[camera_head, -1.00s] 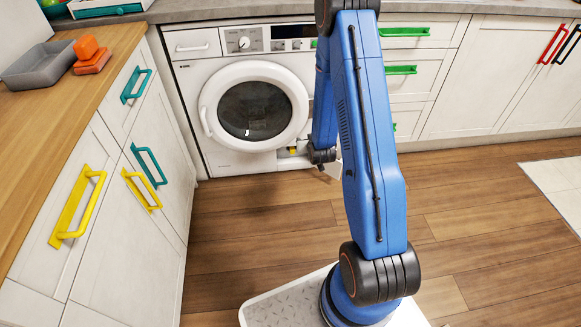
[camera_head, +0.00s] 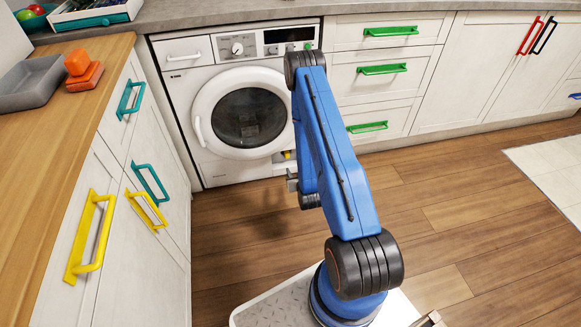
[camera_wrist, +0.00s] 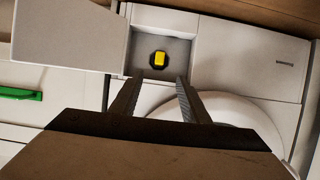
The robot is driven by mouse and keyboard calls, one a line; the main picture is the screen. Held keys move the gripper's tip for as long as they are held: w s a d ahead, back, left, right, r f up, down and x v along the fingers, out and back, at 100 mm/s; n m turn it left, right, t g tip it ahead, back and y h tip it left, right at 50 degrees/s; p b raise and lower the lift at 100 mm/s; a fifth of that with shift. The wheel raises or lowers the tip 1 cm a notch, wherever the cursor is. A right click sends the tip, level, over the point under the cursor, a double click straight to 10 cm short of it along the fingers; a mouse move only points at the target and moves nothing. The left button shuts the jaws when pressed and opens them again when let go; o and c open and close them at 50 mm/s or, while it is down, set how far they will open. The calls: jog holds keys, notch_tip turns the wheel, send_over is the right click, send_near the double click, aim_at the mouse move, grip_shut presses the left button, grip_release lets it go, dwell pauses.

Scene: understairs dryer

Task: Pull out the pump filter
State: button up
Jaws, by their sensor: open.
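The pump filter is a yellow knob (camera_wrist: 159,57) in a dark round seat inside a small open recess (camera_wrist: 146,19) low on the white dryer. It also shows as a small yellow spot in the head view (camera_head: 287,155). The wrist view appears upside down. My gripper (camera_wrist: 160,77) is open and empty, its two fingers pointing toward the recess, with the knob between their lines and apart from both. In the head view my gripper (camera_head: 291,181) is low in front of the recess, partly hidden by my arm. A white flap (camera_wrist: 65,35) stands open beside the recess.
The dryer's round door (camera_head: 249,117) is shut, close above the recess. Cabinets with yellow handles (camera_head: 91,238) stand at the left, and drawers with green handles (camera_head: 382,69) at the right. The wooden floor (camera_head: 235,225) before the dryer is clear.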

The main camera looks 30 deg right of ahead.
aim_at(288, 156)
jog(key=x, duration=1.7)
grip_shut()
